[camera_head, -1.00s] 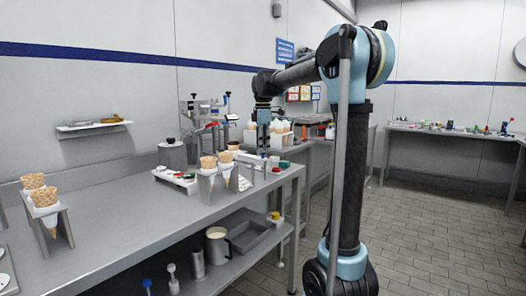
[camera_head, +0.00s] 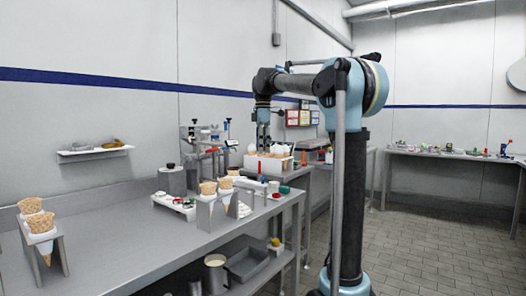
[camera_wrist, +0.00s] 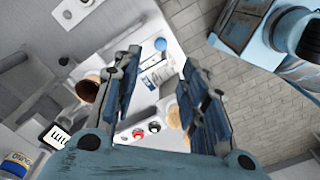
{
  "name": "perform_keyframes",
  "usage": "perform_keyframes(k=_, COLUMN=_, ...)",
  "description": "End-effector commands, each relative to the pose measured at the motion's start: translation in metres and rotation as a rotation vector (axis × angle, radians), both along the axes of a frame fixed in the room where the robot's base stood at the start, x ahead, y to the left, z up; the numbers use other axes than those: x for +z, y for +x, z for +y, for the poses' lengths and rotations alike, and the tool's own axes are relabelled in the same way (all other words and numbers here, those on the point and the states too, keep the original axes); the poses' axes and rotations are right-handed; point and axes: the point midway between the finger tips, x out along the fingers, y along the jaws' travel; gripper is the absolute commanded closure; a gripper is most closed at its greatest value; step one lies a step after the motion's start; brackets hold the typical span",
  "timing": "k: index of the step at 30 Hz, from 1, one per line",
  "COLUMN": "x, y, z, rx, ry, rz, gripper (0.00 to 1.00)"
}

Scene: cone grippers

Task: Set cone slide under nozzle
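Waffle cones sit in a metal stand (camera_head: 203,212) at the counter's middle, among them a front cone (camera_head: 208,188) and one beside it (camera_head: 225,185). Another stand at the left holds two cones, the nearer one (camera_head: 40,223) upright. A machine with levers (camera_head: 203,138), perhaps the one with the nozzle, stands at the back; no nozzle can be made out. My gripper (camera_head: 263,143) points down over the counter's far end. In the wrist view my gripper (camera_wrist: 160,56) is open and empty. A tan cone-like shape (camera_wrist: 173,116) is partly hidden by the right finger.
A white tray with coloured items (camera_head: 172,203) lies left of the middle stand. A grey canister (camera_head: 171,180) stands behind it. A white rack of pale bottles (camera_head: 266,163) is by my gripper.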

Motion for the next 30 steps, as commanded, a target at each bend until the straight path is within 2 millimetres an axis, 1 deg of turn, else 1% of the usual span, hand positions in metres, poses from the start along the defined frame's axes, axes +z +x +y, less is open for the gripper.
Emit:
perform_keyframes(k=2, x=0.000, y=0.000, z=0.000, rx=0.000, ry=0.000, rz=0.000, gripper=0.60)
perform_keyframes(k=4, x=0.005, y=0.000, z=0.000, rx=0.000, ry=0.000, rz=0.000, gripper=0.60)
perform_keyframes(k=10, x=0.042, y=0.000, z=0.001, rx=0.000, ry=0.000, rz=0.000, gripper=0.60)
perform_keyframes(k=12, x=0.050, y=0.000, z=0.001, rx=0.000, ry=0.000, rz=0.000, gripper=0.60)
perform_keyframes(k=14, x=0.052, y=-0.001, z=0.002, rx=0.000, ry=0.000, rz=0.000, gripper=0.60)
perform_keyframes(k=17, x=0.047, y=-0.001, z=0.002, rx=0.000, ry=0.001, rz=0.000, gripper=0.60)
perform_keyframes(k=20, x=0.034, y=-0.001, z=0.002, rx=0.000, ry=0.001, rz=0.000, gripper=0.60)
perform_keyframes(k=30, x=-0.024, y=-0.001, z=0.002, rx=0.000, ry=0.000, rz=0.000, gripper=0.60)
